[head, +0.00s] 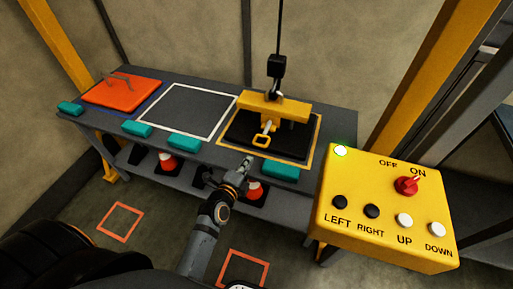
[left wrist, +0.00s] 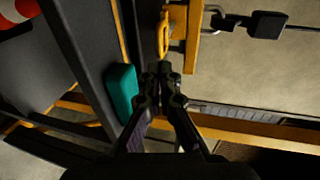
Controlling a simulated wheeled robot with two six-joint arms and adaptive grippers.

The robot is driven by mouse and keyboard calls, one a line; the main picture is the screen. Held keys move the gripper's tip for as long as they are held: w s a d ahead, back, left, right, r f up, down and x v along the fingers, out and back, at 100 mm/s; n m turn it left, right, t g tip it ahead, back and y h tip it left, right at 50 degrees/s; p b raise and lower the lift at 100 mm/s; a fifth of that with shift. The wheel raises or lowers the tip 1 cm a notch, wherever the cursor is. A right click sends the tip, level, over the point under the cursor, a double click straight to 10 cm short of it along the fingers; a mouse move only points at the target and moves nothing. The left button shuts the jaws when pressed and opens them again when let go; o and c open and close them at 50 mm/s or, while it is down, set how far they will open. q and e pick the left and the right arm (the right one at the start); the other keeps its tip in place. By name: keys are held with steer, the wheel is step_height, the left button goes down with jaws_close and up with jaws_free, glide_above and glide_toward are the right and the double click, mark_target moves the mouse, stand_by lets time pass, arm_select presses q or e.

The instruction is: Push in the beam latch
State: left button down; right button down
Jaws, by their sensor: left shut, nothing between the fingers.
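The yellow lifting beam (head: 274,108) hangs under a dark hook (head: 276,68) and stands over a black plate on the bench. The beam latch (head: 262,139), a yellow loop handle on a pale rod, sticks out from the beam's front. My left gripper (head: 248,163) is shut and empty, just below and left of the latch, apart from it in the head view. In the left wrist view the shut fingertips (left wrist: 164,70) lie just below the latch loop (left wrist: 163,33) and beam (left wrist: 194,35); whether they touch is unclear. My right gripper is not in view.
The yellow control box (head: 385,215) with a red switch and several buttons stands at right. Teal blocks (head: 281,170) line the bench's front edge. An orange plate (head: 122,91) lies at left; the white-outlined area (head: 188,108) is empty. Cones (head: 167,161) sit on the lower shelf.

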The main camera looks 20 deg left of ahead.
arm_select(q)
steer(key=p, duration=0.2)
glide_toward(263, 135)
steer(key=shift+w+d+f, duration=0.15)
steer(key=shift+w+f, duration=0.2)
steer(key=shift+f, duration=0.15)
steer(key=shift+w+d+f, duration=0.15)
steer(key=shift+w+f, duration=0.2)
steer(key=shift+f, duration=0.15)
steer(key=b+x, duration=0.1)
steer(key=x, duration=0.1)
steer(key=r+b+x, duration=0.1)
steer(key=x, duration=0.2)
steer(key=b+x, duration=0.1)
steer(key=x, duration=0.2)
steer(key=shift+w+a+r, duration=0.15)
steer(key=shift+a+r, duration=0.05)
steer(key=shift+r, duration=0.45)
steer(key=shift+r, duration=0.1)
